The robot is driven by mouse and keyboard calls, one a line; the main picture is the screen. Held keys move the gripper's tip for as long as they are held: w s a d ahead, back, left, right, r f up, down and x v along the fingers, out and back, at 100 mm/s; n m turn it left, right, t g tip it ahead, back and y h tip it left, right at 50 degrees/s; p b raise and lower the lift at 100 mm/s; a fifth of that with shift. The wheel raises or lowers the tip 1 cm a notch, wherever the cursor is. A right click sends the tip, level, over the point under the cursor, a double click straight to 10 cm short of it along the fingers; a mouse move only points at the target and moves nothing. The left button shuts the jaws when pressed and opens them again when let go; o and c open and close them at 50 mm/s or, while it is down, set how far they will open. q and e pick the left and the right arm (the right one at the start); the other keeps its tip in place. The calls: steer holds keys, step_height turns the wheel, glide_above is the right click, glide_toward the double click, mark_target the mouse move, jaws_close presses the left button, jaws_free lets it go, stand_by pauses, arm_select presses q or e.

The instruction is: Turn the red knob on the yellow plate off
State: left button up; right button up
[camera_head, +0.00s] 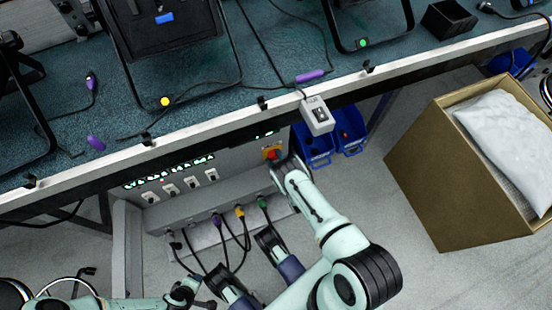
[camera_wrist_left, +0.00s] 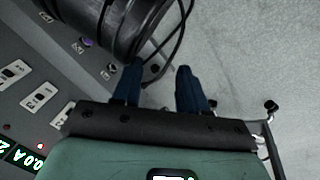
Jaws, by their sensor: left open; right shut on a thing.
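The red knob on its yellow plate (camera_head: 272,152) is on the grey power panel (camera_head: 238,157) below the bench edge, in the head view. My right gripper (camera_head: 276,161) is at the knob and shut on it; the gripper hides the knob's lower part, so its exact angle is unclear. My left gripper (camera_head: 203,291) is low at the left of the head view, below the panel and apart from the knob. In the left wrist view its dark blue fingers (camera_wrist_left: 160,92) are spread with nothing between them. The knob is not visible in that wrist view.
Cables with coloured plugs (camera_head: 239,210) hang from the panel's lower ledge. Blue bins (camera_head: 350,125) stand to the knob's right. A cardboard box (camera_head: 440,190) is further right. A grey switch box (camera_head: 317,114) hangs at the bench edge. A dark ribbed cylinder (camera_wrist_left: 125,20) is near my left fingers.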

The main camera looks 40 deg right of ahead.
steer(key=n, duration=0.3)
steer(key=shift+a+n, duration=0.1)
steer(key=shift+n, duration=0.3)
steer(key=shift+f+n+h, duration=0.15)
steer(key=shift+n+h, duration=0.15)
steer(key=shift+n, duration=0.9)
steer(key=n, duration=0.3)
steer(key=shift+g, duration=0.3)
arm_select(q)
steer(key=shift+s+f+g+b, duration=0.3)
steer(key=shift+s+f+b, duration=0.15)
steer(key=shift+s+f, duration=0.35)
arm_select(e)
steer(key=shift+s+n+h, duration=0.1)
steer(key=shift+n+h, duration=0.2)
steer(key=shift+n, duration=0.8)
arm_select(q)
steer(key=shift+s+a, duration=0.1)
arm_select(e)
steer(key=o, duration=1)
steer(key=shift+o, duration=0.2)
